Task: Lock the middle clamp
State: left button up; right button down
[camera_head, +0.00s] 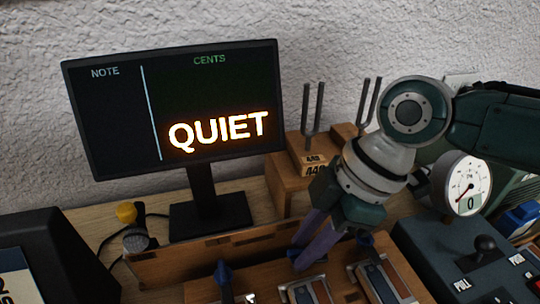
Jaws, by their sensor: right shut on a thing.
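A wooden piano action rail (170,270) runs along the bottom of the view with clamps on it. The left clamp has a dark blue lever (223,273) standing up. The right clamp's blue lever shows beside my wrist (364,240). The middle clamp (294,254) sits between them, and only a small blue part of it shows at my fingers. My right gripper (305,260), with purple fingers, reaches down from the right and is shut at the middle clamp's lever. The fingers hide most of that lever, so its angle is unclear. My left gripper is out of view.
A monitor (100,120) reading QUIET stands behind the rail. Tuning forks (313,115) stand on wooden blocks behind my right gripper. A dial gauge (467,186) and a control box with a black lever (484,244) are at right.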

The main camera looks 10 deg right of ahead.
jog(key=m+p, duration=0.2)
jog(key=m+t+h+p, duration=0.1)
jog(key=m+p, duration=0.1)
jog(key=m+t+p, duration=0.1)
jog(key=m+p, duration=0.1)
jog(key=shift+s+a+r+p, duration=0.15)
jog(key=shift+s+r+p, duration=0.05)
jog(key=shift+s+p, duration=0.15)
jog(key=shift+m+t+h+p, duration=0.35)
jog(key=shift+m+p, duration=0.4)
jog(key=shift+m, duration=0.45)
jog(key=m, duration=0.1)
jog(key=m+h+p, duration=0.1)
jog(key=shift+s+a+f+m+t+p, duration=0.1)
jog(key=shift+a+m+t+p, duration=0.1)
jog(key=shift+m+t+p, duration=0.1)
jog(key=shift+f+m+h+p, duration=0.15)
jog(key=shift+m+h+p, duration=0.3)
jog(key=shift+m, duration=0.75)
jog(key=shift+m+h, duration=0.4)
jog(key=shift+m, duration=0.6)
jog(key=shift+f, duration=0.1)
jog(key=c, duration=0.7)
grip_release()
jog(key=shift+a, duration=0.1)
